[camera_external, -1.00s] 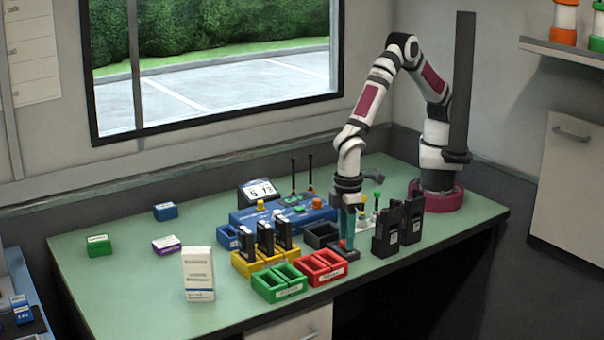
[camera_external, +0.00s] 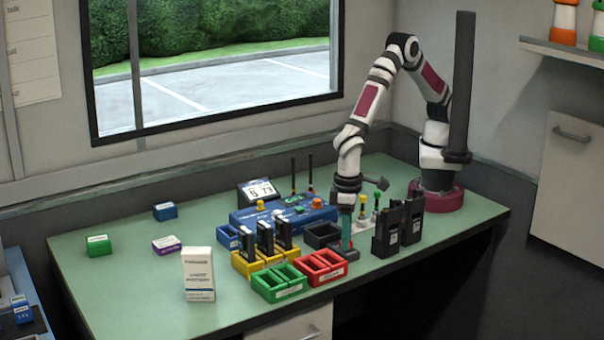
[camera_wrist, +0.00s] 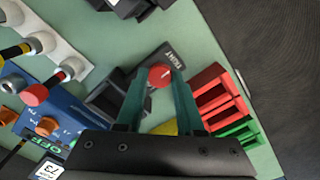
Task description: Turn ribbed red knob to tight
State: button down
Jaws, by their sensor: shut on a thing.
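The red knob (camera_wrist: 160,76) sits between the two teal fingertips of my gripper (camera_wrist: 159,82) in the wrist view, with a finger touching each side. A small pale mark shows on its top. The knob stands on a dark plate (camera_wrist: 180,52) with the white word TIGHT printed just beyond it. In the external view my gripper (camera_external: 347,246) points straight down over the dark plate (camera_external: 349,255), and its fingers hide the knob. The knob's ribs are too small to make out.
Red bins (camera_external: 322,268) and green bins (camera_external: 277,283) lie left of the plate. Black radios (camera_external: 388,232) stand close on the right. An empty dark bin (camera_external: 321,235) and a blue console (camera_external: 283,217) lie behind. The table's front edge is near.

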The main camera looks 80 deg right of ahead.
dwell(0.3)
jog(key=c, duration=0.5)
grip_release()
jog(key=shift+r, duration=0.1)
notch_tip(320, 180, up, 16)
jog(key=shift+f, duration=0.2)
jog(key=d+r+m, duration=0.2)
jog(key=d+r, duration=0.1)
jog(key=d, duration=0.9)
jog(key=d+r+m, duration=0.1)
jog(key=d+r, duration=0.2)
jog(key=d, duration=1)
jog(key=s+d+f+m, duration=0.1)
jog(key=s+d, duration=0.1)
jog(key=s, duration=0.1)
jog(key=s+d+f+y, duration=0.1)
jog(key=s+d, duration=0.2)
jog(key=s+d+f+m, duration=0.1)
jog(key=s+d, duration=0.2)
jog(key=s, duration=0.1)
jog(key=shift+s+m+y, duration=0.1)
jog(key=shift+m+y, duration=0.2)
jog(key=shift+y, duration=0.1)
